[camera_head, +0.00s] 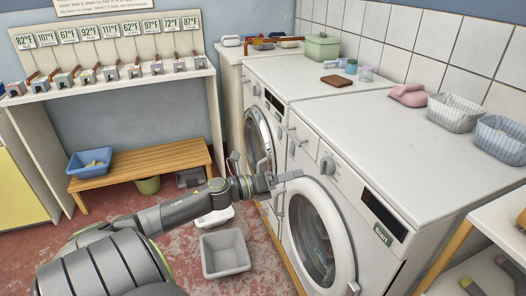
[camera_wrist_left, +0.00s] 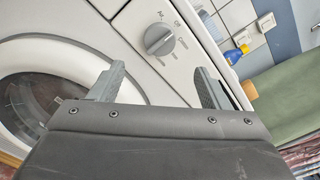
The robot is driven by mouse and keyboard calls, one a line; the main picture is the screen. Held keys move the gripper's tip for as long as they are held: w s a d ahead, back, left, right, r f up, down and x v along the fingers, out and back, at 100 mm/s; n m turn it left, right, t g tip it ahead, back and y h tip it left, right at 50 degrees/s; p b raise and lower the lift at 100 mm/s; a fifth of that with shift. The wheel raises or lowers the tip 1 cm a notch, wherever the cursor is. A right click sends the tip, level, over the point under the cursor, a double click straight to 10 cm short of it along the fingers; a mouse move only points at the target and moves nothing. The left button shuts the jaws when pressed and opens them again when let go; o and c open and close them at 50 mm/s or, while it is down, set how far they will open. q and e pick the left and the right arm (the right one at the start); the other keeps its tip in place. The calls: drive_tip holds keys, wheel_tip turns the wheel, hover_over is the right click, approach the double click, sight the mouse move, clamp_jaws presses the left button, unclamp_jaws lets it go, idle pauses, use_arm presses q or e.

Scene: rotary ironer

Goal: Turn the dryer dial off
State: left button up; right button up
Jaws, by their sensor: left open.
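The dial (camera_head: 327,165) is a grey round knob on the front panel of the nearer white machine (camera_head: 350,190), above its round door. In the left wrist view the dial (camera_wrist_left: 159,39) shows a raised grip bar, with small printed labels around it, one reading "Off". I cannot tell which label it points to. My left gripper (camera_head: 290,193) is open and empty, in front of this machine, left of and below the dial. In the left wrist view, the dial lies beyond the fingertips (camera_wrist_left: 160,68), between their lines, not touched. My right gripper is not in view.
A second white machine (camera_head: 258,135) stands beyond. The door (camera_head: 320,235) of the nearer machine is close to my left gripper. A grey tub (camera_head: 225,252) sits on the floor. Baskets (camera_head: 455,112) and a pink object stand on the machine top. A wooden bench (camera_head: 150,162) is at left.

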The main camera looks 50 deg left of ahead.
use_arm(q)
drive_tip(key=p+v, duration=0.2)
drive_tip(key=v, duration=0.5)
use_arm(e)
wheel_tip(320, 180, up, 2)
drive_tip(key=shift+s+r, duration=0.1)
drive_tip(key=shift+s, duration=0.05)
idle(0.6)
